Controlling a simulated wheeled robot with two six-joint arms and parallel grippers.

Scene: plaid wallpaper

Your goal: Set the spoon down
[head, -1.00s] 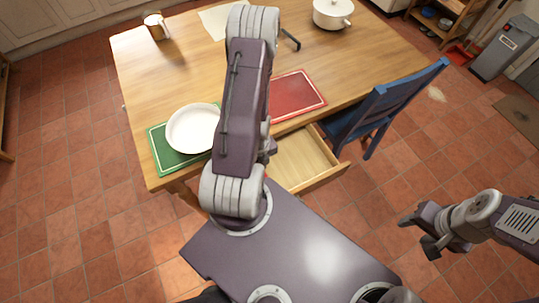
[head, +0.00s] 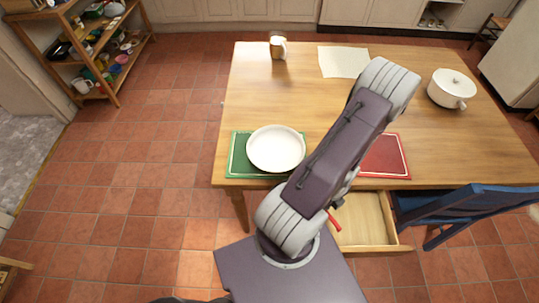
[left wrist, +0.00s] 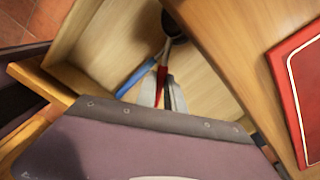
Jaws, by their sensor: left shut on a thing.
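In the left wrist view my left gripper (left wrist: 164,92) is shut on the red handle of the spoon (left wrist: 162,78), over the open drawer (left wrist: 215,70). A dark, rounded end (left wrist: 174,24) shows beyond the handle, apparently the spoon's bowl. A blue-handled utensil (left wrist: 137,75) lies beside it, partly hidden. I cannot tell whether the spoon touches the drawer floor. In the head view my left arm hides the gripper; a bit of red (head: 334,222) shows at the left edge of the drawer (head: 365,222). My right gripper is out of view.
A white plate (head: 276,149) rests on a green board (head: 238,160). A red board (head: 388,157) lies above the drawer. A blue chair (head: 460,208) is right of the drawer.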

